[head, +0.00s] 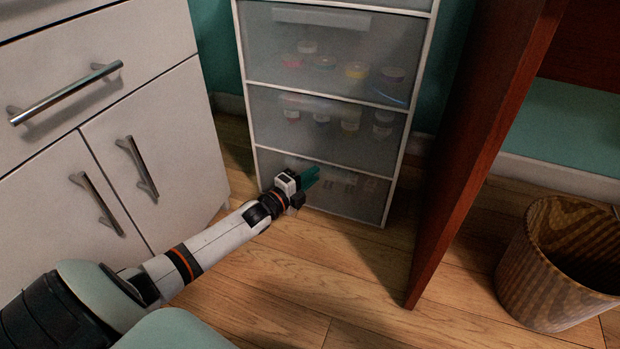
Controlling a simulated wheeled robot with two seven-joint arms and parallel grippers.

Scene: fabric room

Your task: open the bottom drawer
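A narrow drawer unit with a white frame and translucent grey fronts stands against the back wall. Its bottom drawer (345,195) is the lowest panel, just above the floor, and looks closed. My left gripper (310,177) is at the upper left part of that drawer's front, with its teal fingers pointing toward the panel. The fingers look close together, but I cannot tell whether they are shut or touch anything. The gripper covers part of the drawer's upper edge, where a handle would be hard to see. My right gripper is not in view.
A white cabinet (165,130) with metal handles stands at the left. A reddish-brown wooden panel (480,150) rises right of the drawer unit. A woven basket (530,275) stands at the far right. The wooden floor (330,275) before the drawers is clear apart from my arm.

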